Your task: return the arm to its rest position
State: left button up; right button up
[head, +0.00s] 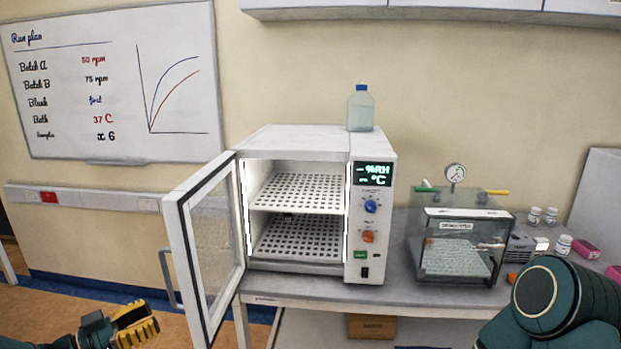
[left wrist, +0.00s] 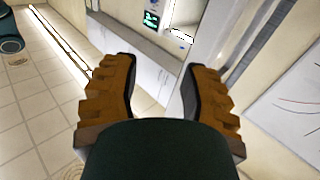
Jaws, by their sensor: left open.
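My left gripper (head: 135,326) shows at the lower left of the head view, low and to the left of the open cabinet door, apart from it. In the left wrist view my left gripper (left wrist: 160,95) has its two brown, toothed fingers spread wide with nothing between them. A dark green part of my right arm (head: 560,300) shows at the lower right of the head view; its gripper is out of the picture.
A white cabinet (head: 270,140) stands on the bench with its glass door (head: 212,250) swung open to the left and its perforated shelves empty. A bottle (head: 360,112) stands on top. A clear chamber (head: 455,250) with a gauge stands to the right. Small vials (head: 563,244) are beyond it.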

pick_arm(q)
jog(key=w+d+f+n+y+b, duration=0.2)
jog(key=d+f+n+y, duration=0.3)
jog(key=f, duration=0.6)
jog(key=w+d+f+n+y+b, duration=0.1)
jog(key=d+f+n+y+b, duration=0.25)
jog(key=d+f, duration=0.65)
jog(key=s+d+f+n+g+b, duration=0.1)
jog(key=s+d+f+g, duration=0.3)
jog(key=s+f, duration=0.4)
jog(key=s+d+f+n+g+y+b, duration=0.1)
jog(key=s+d+f+g, duration=0.3)
jog(key=s, duration=0.7)
notch_tip(320, 180, down, 4)
jog(key=shift+d+f+g+b, duration=0.2)
jog(key=shift+g+b, duration=0.15)
jog(key=shift+g, duration=0.65)
pick_arm(e)
notch_tip(320, 180, down, 10)
jog(key=shift+a+r, duration=0.15)
jog(key=shift+a, duration=0.3)
